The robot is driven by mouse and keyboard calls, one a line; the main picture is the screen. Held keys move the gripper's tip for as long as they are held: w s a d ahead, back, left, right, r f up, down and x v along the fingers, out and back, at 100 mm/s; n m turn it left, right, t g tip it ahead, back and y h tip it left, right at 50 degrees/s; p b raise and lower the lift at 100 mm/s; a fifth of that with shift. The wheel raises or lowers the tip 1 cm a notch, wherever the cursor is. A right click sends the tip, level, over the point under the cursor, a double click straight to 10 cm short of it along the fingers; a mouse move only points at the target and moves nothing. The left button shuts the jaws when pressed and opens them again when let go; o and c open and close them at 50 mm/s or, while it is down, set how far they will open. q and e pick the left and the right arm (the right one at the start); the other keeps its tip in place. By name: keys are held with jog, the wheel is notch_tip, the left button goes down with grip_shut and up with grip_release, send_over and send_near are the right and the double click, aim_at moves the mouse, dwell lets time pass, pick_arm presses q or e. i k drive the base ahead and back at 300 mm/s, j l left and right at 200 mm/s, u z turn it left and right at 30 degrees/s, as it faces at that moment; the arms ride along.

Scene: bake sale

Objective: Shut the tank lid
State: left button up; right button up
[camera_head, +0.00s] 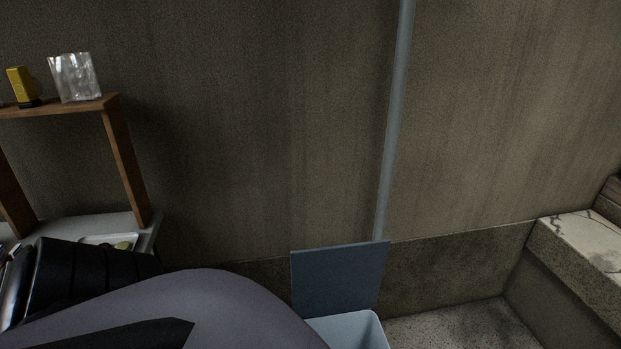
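The tank (362,330) is a pale blue box at the bottom middle of the head view, cut off by the lower edge. Its blue-grey lid (338,275) stands open, upright at the back of the tank near the wall. My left arm crosses the lower left of the view and hides part of the tank's left side. Neither my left gripper nor my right gripper can be seen.
A grey pipe (391,130) runs down the wall. A stone ledge (585,240) stands right; floor (460,325) before it is clear.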

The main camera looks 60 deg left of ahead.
aim_at(329, 281)
jog(key=k+u, duration=0.1)
jog(key=u, duration=1.05)
jog(key=k+j, duration=0.15)
jog(key=k, duration=0.45)
